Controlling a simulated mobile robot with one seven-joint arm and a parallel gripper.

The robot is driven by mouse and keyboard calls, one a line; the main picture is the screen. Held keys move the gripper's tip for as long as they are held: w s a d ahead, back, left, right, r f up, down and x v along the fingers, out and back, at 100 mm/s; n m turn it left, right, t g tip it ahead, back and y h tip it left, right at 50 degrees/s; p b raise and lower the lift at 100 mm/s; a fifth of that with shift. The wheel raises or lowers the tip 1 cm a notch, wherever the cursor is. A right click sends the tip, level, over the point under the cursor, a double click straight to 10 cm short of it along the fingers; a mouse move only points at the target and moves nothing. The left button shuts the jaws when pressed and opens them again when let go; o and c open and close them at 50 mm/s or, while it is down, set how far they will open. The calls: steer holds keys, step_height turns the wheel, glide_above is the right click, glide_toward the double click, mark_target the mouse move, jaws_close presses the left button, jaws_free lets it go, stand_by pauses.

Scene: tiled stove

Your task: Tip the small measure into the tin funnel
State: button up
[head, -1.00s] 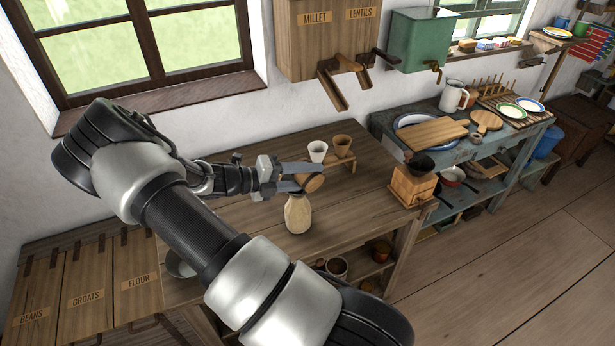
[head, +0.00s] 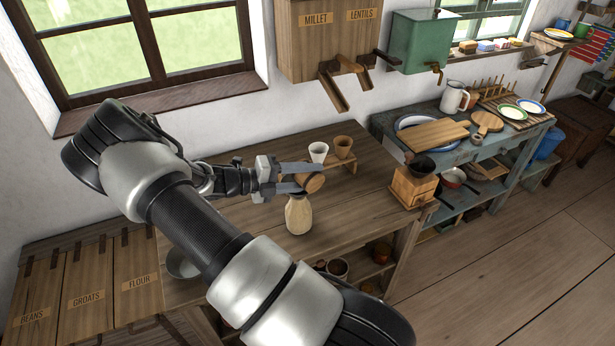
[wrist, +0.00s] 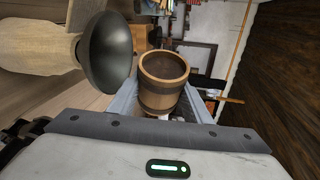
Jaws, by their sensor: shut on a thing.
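My gripper (head: 297,179) is shut on a small wooden measure (head: 314,183) with darker bands. The measure also shows between the fingers in the wrist view (wrist: 164,85); it lies tipped roughly on its side with its mouth open to view. Its inside looks brown; I cannot tell whether anything is in it. The dark tin funnel (wrist: 107,52) sits on the neck of a pale bottle-shaped container (wrist: 35,40). The measure is close above the funnel.
A white cup (head: 318,151) and a brown cup (head: 343,146) stand on a small wooden stand behind the measure. A wooden grinder (head: 412,187) stands at the table's right end. Wall bins (head: 330,40) with chutes hang above. The tabletop left of the container is mostly clear.

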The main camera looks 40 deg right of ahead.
stand_by(0.5)
steer(key=shift+w+r+n+g, duration=0.25)
steer(key=shift+r+n+g, duration=0.1)
steer(key=shift+n, duration=0.45)
stand_by(0.9)
steer(key=shift+w+r+n+g+h, duration=0.25)
steer(key=shift+r+n+g+h, duration=0.15)
steer(key=shift+n, duration=0.5)
stand_by(0.7)
steer(key=shift+w+r+n+h, duration=0.2)
steer(key=shift+w+n+h, duration=0.25)
steer(key=shift+n, duration=0.35)
steer(key=shift+s+f+g, duration=0.15)
steer(key=shift+g, duration=0.1)
stand_by(1.6)
steer(key=shift+b, duration=0.35)
